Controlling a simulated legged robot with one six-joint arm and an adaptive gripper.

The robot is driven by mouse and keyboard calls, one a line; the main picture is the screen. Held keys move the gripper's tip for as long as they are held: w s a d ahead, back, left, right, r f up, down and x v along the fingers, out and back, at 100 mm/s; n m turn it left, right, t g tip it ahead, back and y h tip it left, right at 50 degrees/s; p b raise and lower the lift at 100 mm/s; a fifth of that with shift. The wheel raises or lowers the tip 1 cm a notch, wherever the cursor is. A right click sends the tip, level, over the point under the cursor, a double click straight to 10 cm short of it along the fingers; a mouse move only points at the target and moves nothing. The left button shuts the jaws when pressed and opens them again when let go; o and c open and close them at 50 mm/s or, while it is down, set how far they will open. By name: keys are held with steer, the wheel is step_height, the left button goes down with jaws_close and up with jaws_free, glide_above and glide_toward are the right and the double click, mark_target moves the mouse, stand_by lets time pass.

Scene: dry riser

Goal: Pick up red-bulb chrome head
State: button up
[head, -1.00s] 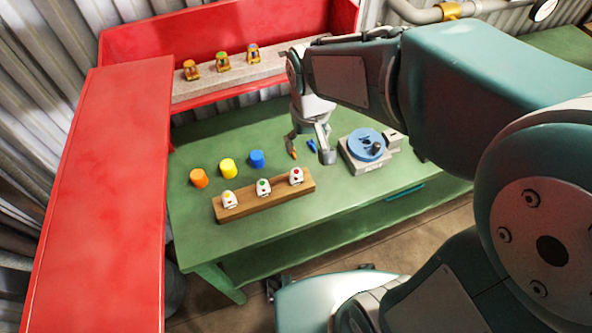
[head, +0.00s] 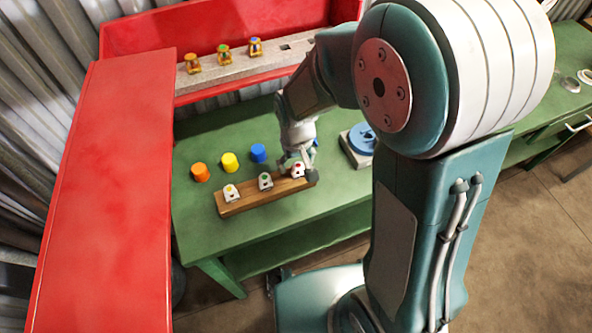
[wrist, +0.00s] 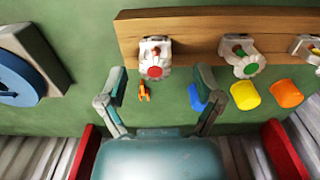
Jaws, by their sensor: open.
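The red-bulb chrome head (head: 298,169) sits at the right end of a wooden rack (head: 247,200) on the green bench. In the wrist view the red-bulb chrome head (wrist: 155,60) is between and just beyond the fingertips of my gripper (wrist: 160,76). My gripper is open, with a finger on either side and no visible contact. In the head view my gripper (head: 297,161) is right at the head and partly covers it. The green-bulb head (head: 265,181) and yellow-bulb head (head: 231,193) sit farther left on the rack.
Orange (head: 200,173), yellow (head: 229,162) and blue (head: 259,153) cylinders stand behind the rack. A blue dial block (head: 360,139) is to the right. A small orange piece (wrist: 144,92) lies near the fingers. A red cabinet (head: 105,190) borders the bench's left.

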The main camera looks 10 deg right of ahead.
steer(key=shift+d+f, duration=0.2)
steer(key=shift+f, duration=0.3)
steer(key=shift+d+f, duration=0.15)
steer(key=shift+f, duration=0.3)
steer(key=shift+a, duration=0.2)
jaws_close()
steer(key=shift+r, duration=0.15)
